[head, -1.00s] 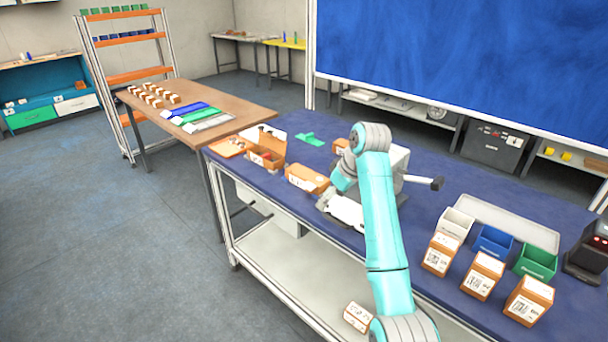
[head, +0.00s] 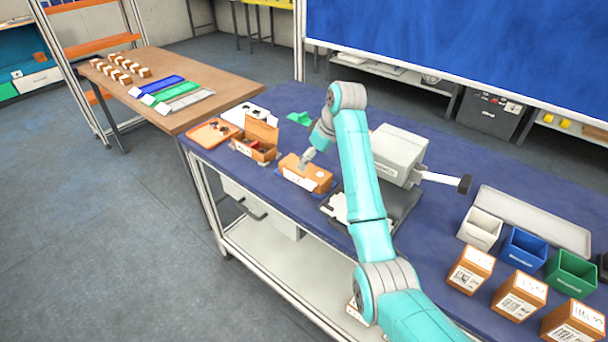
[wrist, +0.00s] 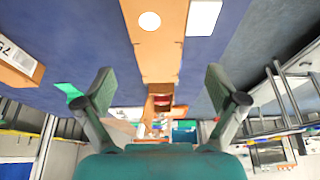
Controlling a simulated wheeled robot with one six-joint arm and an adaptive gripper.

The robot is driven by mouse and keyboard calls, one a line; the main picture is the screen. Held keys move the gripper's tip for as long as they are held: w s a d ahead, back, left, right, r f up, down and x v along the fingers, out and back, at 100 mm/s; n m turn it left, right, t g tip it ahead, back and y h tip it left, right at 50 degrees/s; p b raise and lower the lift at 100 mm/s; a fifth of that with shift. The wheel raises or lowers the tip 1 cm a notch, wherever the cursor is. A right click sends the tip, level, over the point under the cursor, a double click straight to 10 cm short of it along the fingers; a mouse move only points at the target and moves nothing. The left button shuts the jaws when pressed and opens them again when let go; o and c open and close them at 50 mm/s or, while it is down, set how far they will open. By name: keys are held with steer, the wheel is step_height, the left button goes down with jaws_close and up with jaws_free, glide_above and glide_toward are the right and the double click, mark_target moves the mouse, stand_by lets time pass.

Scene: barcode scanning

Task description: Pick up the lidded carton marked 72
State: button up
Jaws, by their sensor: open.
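An orange-brown lidded carton (head: 318,176) with white labels lies on the blue bench below my gripper; I cannot read its number. In the wrist view the carton (wrist: 158,50) shows a round white spot and a white label at its right side, and runs between the fingers. My gripper (wrist: 160,84) is open and empty, pointing down over the carton. In the head view my gripper (head: 306,160) is at its top; I cannot tell whether it touches. Another orange carton (wrist: 20,62) at the wrist view's left edge has a partly cut-off label that seems to start with 7.
An open orange box (head: 258,138) and an orange tray (head: 212,132) stand left of the carton. A grey machine (head: 398,155) with a dark base stands to the right. White, blue and green bins (head: 572,276) and several cartons (head: 470,272) are farther right.

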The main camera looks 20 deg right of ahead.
mark_target(305, 175)
steer(key=shift+w+x, duration=0.2)
steer(key=shift+x, duration=1.55)
steer(key=shift+w+x, duration=0.15)
steer(key=shift+x, duration=1.65)
steer(key=shift+a+r, duration=0.1)
steer(key=shift+r, duration=0.1)
steer(key=c, duration=1.2)
